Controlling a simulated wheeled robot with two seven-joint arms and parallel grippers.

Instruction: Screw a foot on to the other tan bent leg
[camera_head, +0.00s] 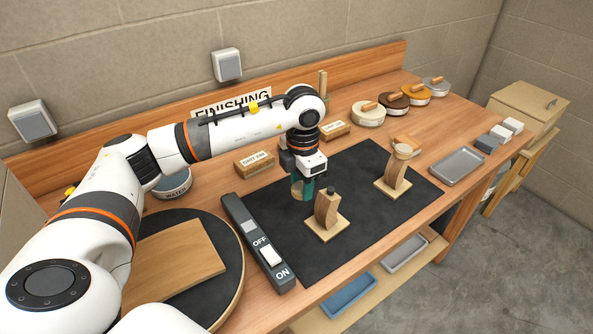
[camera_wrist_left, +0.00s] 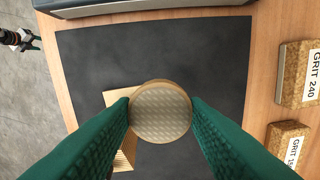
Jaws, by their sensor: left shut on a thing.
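My left gripper (camera_head: 303,190) is shut on a round tan foot (camera_wrist_left: 161,111), held above the dark mat between its green fingers. In the wrist view the foot's flat, patterned face shows. One tan bent leg (camera_head: 325,208) stands upright on a square wooden base, with a dark top end and no foot on it, just right and in front of the gripper. Its base (camera_wrist_left: 125,153) is partly hidden behind the foot and fingers in the wrist view. The other bent leg (camera_head: 393,176) stands further right, with a round pale foot (camera_head: 403,151) on top. My right gripper (camera_wrist_left: 30,42) shows small at the wrist view's top left.
The mat (camera_head: 290,250) is clear around the legs. A switch box (camera_head: 258,243) lies along its left edge, beside a round turntable (camera_head: 232,262) bearing a board. Grit blocks (camera_head: 254,164), lidded tins (camera_head: 368,114) and a grey tray (camera_head: 457,167) stand around the mat.

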